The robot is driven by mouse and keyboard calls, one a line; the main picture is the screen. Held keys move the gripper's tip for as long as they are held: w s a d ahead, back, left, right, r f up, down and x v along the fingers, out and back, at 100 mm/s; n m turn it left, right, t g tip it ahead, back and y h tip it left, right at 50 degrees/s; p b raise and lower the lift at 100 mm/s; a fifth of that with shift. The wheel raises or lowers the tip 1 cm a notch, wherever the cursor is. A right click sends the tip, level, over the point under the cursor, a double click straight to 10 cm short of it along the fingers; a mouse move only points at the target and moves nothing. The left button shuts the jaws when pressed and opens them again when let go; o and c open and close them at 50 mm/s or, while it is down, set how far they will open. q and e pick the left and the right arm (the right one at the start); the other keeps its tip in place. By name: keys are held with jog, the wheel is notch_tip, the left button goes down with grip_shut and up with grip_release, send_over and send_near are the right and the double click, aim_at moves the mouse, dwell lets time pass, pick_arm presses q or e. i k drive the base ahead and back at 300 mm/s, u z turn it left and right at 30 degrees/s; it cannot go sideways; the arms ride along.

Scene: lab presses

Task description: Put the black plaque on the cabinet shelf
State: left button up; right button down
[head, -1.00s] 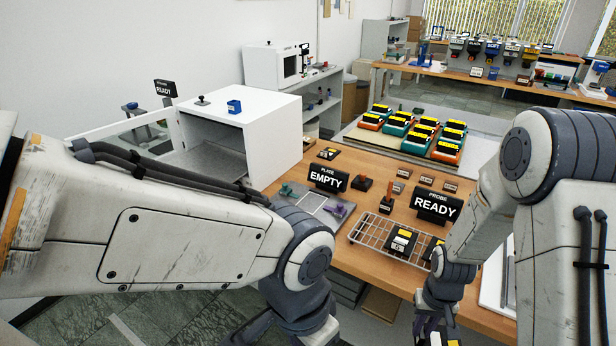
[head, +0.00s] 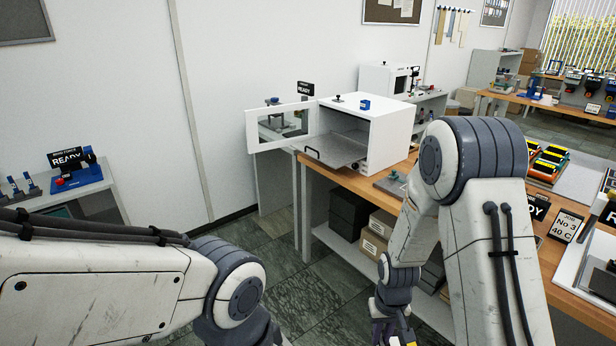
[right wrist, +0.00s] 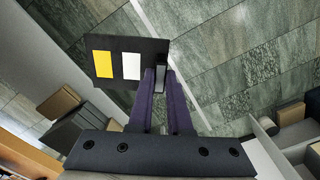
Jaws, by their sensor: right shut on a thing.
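My right gripper (right wrist: 161,80) is shut on the black plaque (right wrist: 124,48), which carries a yellow and a white patch and shows in the right wrist view, held by its edge above the floor. In the head view the right gripper (head: 392,330) is low at the bottom edge, and the plaque is mostly cut off there. The white cabinet (head: 384,125) stands on the bench's far left end with its door (head: 262,134) open to the left. Its grey shelf (head: 330,153) sticks out at the front, apart from the gripper. My left gripper is out of view.
The wooden bench (head: 350,182) runs right from the cabinet, with boxes (head: 382,222) on its lower shelf. A side table (head: 100,200) with a blue device (head: 78,178) stands at left. Tiled floor (head: 310,290) is open between them.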

aim_at(334, 148)
jog(key=u, duration=0.65)
jog(key=i, duration=1.45)
jog(key=z, duration=0.1)
